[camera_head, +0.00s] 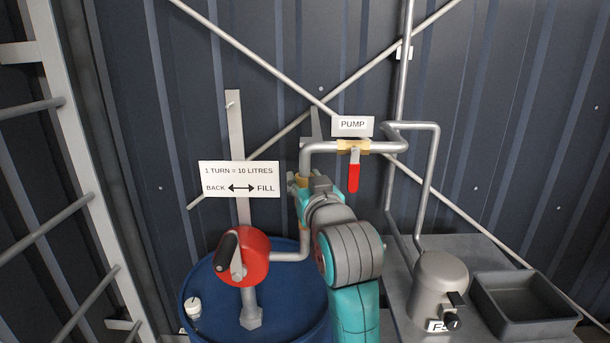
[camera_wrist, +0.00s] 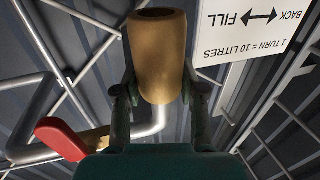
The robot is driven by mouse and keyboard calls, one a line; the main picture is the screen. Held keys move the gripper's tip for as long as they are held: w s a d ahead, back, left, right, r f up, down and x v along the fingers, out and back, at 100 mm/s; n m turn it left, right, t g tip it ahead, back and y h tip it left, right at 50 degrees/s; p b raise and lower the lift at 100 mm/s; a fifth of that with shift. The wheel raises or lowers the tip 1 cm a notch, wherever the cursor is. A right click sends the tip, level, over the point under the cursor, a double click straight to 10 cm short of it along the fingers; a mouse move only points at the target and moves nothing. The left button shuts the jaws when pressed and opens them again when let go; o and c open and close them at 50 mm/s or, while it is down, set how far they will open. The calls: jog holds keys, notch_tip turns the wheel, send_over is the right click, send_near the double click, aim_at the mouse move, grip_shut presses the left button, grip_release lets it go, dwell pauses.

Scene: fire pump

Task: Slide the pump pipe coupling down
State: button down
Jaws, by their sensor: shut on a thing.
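The pump pipe coupling (camera_wrist: 158,60) is a tan, brass-coloured sleeve, large in the wrist view, which shows the scene upside down. Its open, dark end faces the picture's top; a grey pipe (camera_wrist: 150,122) meets its other end. My gripper (camera_wrist: 158,90) has one finger on each side of the coupling and is shut on it. In the head view my gripper (camera_head: 300,184) is at the pipe below the PUMP sign, and only a sliver of the coupling (camera_head: 303,178) shows. My arm hides much of the lower pipe (camera_head: 291,257) from the red hand pump (camera_head: 243,257).
A red-handled valve (camera_head: 353,170) hangs close right of my gripper. The 1 TURN sign (camera_head: 239,179) is close left. A blue drum (camera_head: 280,300) stands below. A grey canister (camera_head: 440,285) and a dark tray (camera_head: 523,304) are at right, a ladder (camera_head: 75,150) at left.

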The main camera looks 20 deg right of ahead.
jog(key=shift+f, duration=2.2)
jog(key=c, duration=0.6)
grip_release()
jog(key=shift+c, duration=0.2)
jog(key=shift+s+r, duration=0.1)
jog(key=shift+s, duration=0.3)
jog(key=s, duration=0.6)
jog(key=shift+s+a, duration=0.2)
jog(key=shift+s, duration=0.15)
